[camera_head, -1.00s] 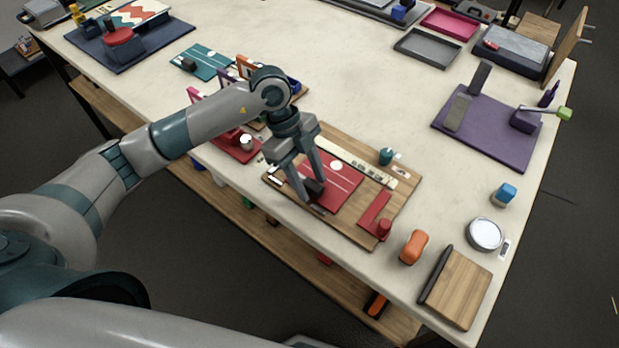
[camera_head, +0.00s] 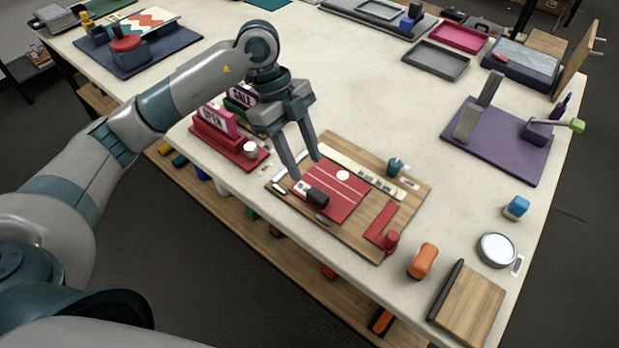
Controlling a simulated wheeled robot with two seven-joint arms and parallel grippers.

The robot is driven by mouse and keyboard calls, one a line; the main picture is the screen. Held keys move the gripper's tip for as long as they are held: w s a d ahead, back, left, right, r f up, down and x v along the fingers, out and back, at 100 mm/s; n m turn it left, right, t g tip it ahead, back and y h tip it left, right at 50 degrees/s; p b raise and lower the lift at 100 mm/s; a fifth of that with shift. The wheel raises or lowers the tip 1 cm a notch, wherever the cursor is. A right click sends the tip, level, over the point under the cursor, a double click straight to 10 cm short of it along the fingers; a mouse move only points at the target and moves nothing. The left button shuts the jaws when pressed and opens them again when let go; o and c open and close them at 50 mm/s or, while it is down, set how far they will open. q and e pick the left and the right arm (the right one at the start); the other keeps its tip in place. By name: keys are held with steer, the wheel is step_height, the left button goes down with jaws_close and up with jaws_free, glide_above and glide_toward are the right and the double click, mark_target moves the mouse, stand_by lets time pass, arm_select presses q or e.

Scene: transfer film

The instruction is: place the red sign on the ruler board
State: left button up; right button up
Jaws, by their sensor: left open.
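The red sign (camera_head: 345,192) is a flat red sheet with white lines, a white dot and a black block (camera_head: 317,197) near its front left edge. It lies flat on the wooden ruler board (camera_head: 365,245), beside the pale ruler strip (camera_head: 352,168). My left gripper (camera_head: 305,168) is open and empty, with its fingers pointing down above the board's left part, apart from the black block. My right gripper is not in view.
A red stand with an OPEN sign (camera_head: 216,119) is left of the board. An orange item (camera_head: 422,261) stands to the right. The table's middle is clear.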

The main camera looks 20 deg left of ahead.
arm_select(q)
steer(key=shift+b+v, duration=0.3)
steer(key=shift+v, duration=1.4)
stand_by(0.4)
